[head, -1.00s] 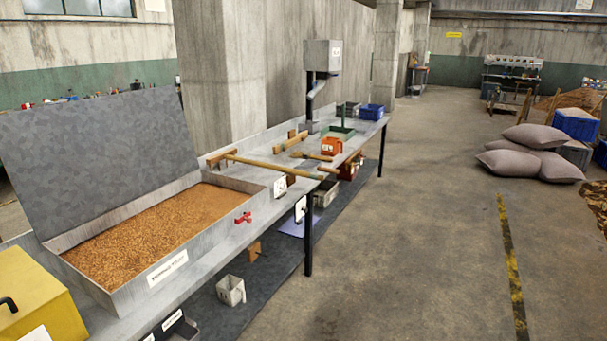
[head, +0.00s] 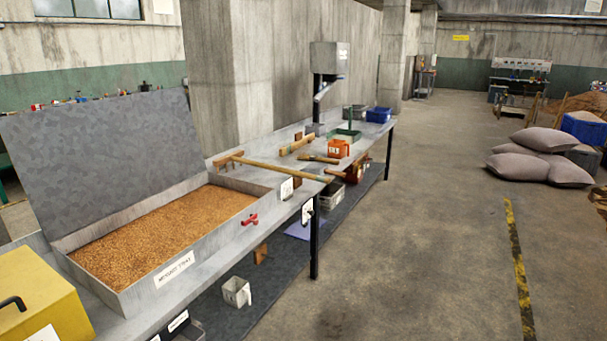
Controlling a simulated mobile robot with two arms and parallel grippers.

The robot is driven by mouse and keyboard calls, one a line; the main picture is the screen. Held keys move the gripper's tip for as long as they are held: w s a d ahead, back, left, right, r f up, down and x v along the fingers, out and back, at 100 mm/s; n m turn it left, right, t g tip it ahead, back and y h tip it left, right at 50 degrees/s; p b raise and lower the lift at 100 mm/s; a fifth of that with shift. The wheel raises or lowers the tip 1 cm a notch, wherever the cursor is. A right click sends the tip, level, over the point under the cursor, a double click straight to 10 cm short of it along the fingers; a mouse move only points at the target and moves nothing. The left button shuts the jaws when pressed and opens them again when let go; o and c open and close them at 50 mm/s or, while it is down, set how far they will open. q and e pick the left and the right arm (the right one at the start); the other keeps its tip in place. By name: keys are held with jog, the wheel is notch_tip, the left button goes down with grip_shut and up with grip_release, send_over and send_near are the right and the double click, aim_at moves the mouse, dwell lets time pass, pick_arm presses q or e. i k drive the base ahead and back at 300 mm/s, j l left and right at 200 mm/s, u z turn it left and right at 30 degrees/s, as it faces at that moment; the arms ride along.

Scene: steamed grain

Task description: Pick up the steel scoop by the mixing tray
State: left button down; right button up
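The mixing tray (head: 128,296) is a long grey metal tray on the near part of the bench, filled with brown grain (head: 165,235). A grey panel (head: 105,165) stands raised behind it, and a white label is on its front wall. I cannot make out a steel scoop for certain. A small pale grey open container (head: 237,292) sits on the lower shelf below the tray; I cannot tell whether it is the scoop. Neither of my grippers is in view.
A yellow box (head: 45,295) stands left of the tray. A red valve handle (head: 249,219) is at its right. A long wooden rake (head: 270,169), an orange container (head: 338,149) and a blue bin (head: 378,115) lie farther along the bench. Sacks (head: 541,157) lie on the floor; the aisle is clear.

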aim_at(319, 169)
jog(key=i+l+u, duration=0.2)
jog(key=u, duration=0.2)
jog(key=i+l+u, duration=0.4)
jog(key=k+j, duration=0.1)
